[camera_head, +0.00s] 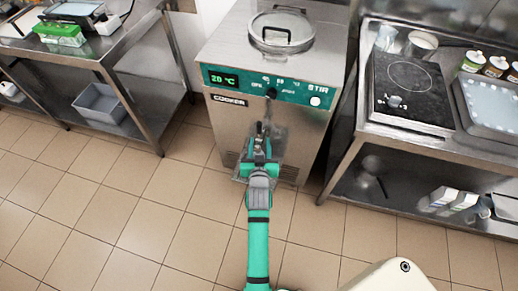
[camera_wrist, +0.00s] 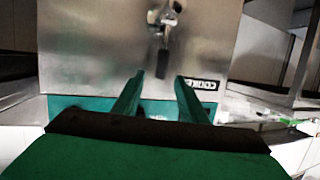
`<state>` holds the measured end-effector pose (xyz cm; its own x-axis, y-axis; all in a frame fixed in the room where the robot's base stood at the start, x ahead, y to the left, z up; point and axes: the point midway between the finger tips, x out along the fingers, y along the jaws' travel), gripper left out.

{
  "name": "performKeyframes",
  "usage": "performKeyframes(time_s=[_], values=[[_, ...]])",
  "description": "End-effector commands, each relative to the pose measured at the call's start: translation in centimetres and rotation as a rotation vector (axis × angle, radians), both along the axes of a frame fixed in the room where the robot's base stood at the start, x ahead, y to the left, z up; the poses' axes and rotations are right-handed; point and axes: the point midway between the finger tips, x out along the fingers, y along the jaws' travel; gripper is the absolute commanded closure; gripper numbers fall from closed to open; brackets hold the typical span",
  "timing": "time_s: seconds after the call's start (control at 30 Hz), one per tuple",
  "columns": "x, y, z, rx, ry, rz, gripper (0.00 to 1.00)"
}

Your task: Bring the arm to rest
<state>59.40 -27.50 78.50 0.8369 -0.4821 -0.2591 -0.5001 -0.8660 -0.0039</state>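My gripper (camera_head: 262,132) is at the end of my teal arm, which reaches up from the bottom of the head view. It is in front of the steel cooker (camera_head: 225,122) and covers part of its lower front. In the wrist view, my gripper (camera_wrist: 158,84) has two teal fingers spread apart, with nothing held between them. The cooker's front (camera_wrist: 90,50) appears upside down there, and a metal tap (camera_wrist: 163,22) with a dark handle shows beyond the fingertips. I cannot tell whether a fingertip touches the cooker.
A steel counter with a hot plate (camera_head: 408,85) stands close on the right. A steel table with a green box (camera_head: 60,34) and a grey bin (camera_head: 100,103) below stands on the left. Tiled floor (camera_head: 130,205) is clear at the lower left.

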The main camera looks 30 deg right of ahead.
Motion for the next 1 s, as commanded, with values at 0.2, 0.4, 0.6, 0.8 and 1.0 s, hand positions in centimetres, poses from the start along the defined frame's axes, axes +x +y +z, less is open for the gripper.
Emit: performKeyframes(time_s=[0.2,0.4,0.6,0.8,1.0], values=[[0.0,0.0,0.0,0.0,0.0,0.001,0.62],[0.1,0.1,0.0,0.0,0.0,0.002,0.62],[-0.1,0.5,-0.2,0.004,-0.001,0.005,0.62],[-2.3,5.9,-1.5,0.03,-0.017,0.048,0.62],[-7.4,13.8,-2.6,0.062,-0.038,0.117,0.62]])
